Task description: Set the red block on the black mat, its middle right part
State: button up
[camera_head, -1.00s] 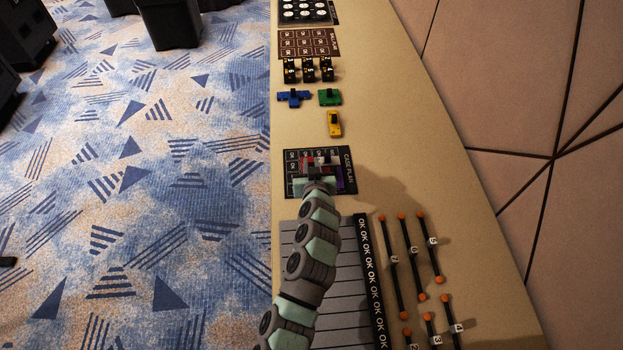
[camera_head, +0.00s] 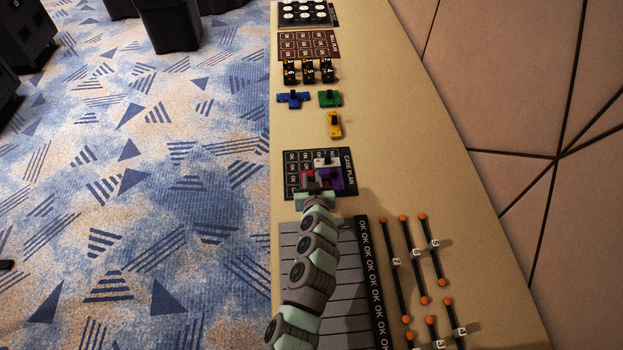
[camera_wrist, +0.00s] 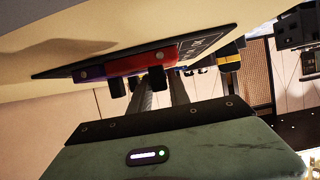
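The black mat (camera_head: 291,172) labelled CASE PLAN lies on the table at the middle of the head view. The red block (camera_head: 307,176) is over its lower left-centre part, partly hidden by my gripper (camera_head: 311,188). In the wrist view the red block (camera_wrist: 140,63) is at or very near the mat surface; I cannot tell if it touches. My gripper's fingers (camera_wrist: 160,85) flank its black knob and look shut on it. A purple block (camera_head: 334,177) with a dark knob is close to its right. A white block (camera_head: 326,160) lies above the purple one on the mat.
Blue (camera_head: 293,98), green (camera_head: 329,98) and yellow (camera_head: 334,124) blocks lie above the mat. A grey slatted board (camera_head: 345,283) is below it, under my arm. Black rods with orange ends (camera_head: 403,218) lie at lower right. Bare table is right of the mat.

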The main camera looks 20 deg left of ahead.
jog(key=o, duration=0.3)
jog(key=shift+r, duration=0.1)
jog(key=shift+r, duration=0.15)
jog(key=shift+s+d+r, duration=0.3)
jog(key=shift+s, duration=0.1)
jog(key=p+v, duration=0.1)
jog(key=v, duration=1)
jog(key=shift+f, duration=0.2)
